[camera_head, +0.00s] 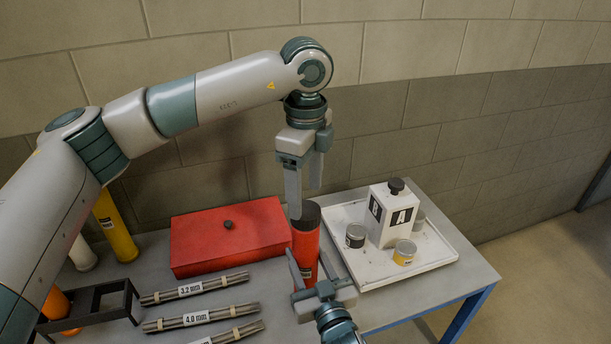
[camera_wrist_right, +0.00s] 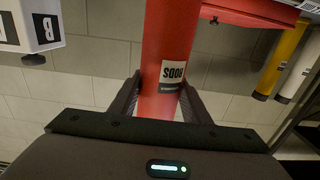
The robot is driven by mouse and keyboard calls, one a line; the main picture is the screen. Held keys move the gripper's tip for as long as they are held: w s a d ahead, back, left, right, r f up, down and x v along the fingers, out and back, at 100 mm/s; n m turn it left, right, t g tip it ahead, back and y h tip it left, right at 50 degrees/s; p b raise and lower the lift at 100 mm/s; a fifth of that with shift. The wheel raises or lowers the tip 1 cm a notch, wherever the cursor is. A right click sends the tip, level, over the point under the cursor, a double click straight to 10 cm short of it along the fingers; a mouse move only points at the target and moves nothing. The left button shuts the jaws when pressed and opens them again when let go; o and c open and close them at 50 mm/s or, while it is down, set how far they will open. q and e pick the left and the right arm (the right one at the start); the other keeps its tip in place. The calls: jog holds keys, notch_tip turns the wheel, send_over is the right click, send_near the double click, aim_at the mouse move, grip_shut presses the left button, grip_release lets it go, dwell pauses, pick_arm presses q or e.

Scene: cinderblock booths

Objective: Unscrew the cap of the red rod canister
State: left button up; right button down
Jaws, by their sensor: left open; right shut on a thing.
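The red rod canister (camera_head: 306,243) stands upright on the grey table, with a dark cap (camera_head: 309,213) on top. My left gripper (camera_head: 305,204) is open and points down right at the cap. One finger reaches down by the cap's left side; the other ends near its top edge. I cannot tell if they touch it. My right gripper (camera_head: 311,272) is shut on the canister's lower body from the front. In the right wrist view the canister (camera_wrist_right: 168,45) appears upside down between the fingers, with a "RODS" label; the cap is out of that view.
A red box (camera_head: 230,240) stands left of the canister. A white tray (camera_head: 437,262) with a labelled block (camera_head: 393,213) and small tins is to the right. Bundled rods (camera_head: 193,290) and a black rack (camera_head: 95,305) lie front left.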

pick_arm(q)
jog(key=m, duration=0.4)
jog(key=shift+r+m, duration=0.25)
jog(key=shift+m, duration=0.05)
jog(key=m, duration=0.4)
jog(key=shift+r, duration=0.15)
jog(key=m, duration=0.4)
jog(key=shift+r+m, duration=0.2)
jog(key=shift+m, duration=0.2)
jog(key=m, duration=0.4)
jog(key=shift+r, duration=0.2)
jog(key=m, duration=0.5)
jog(key=shift+r, duration=0.2)
jog(key=m, duration=0.4)
jog(key=shift+r, duration=0.2)
jog(key=m, duration=0.4)
jog(key=shift+r+m, duration=0.2)
jog(key=shift+m, duration=0.2)
jog(key=m, duration=0.5)
jog(key=shift+r, duration=0.2)
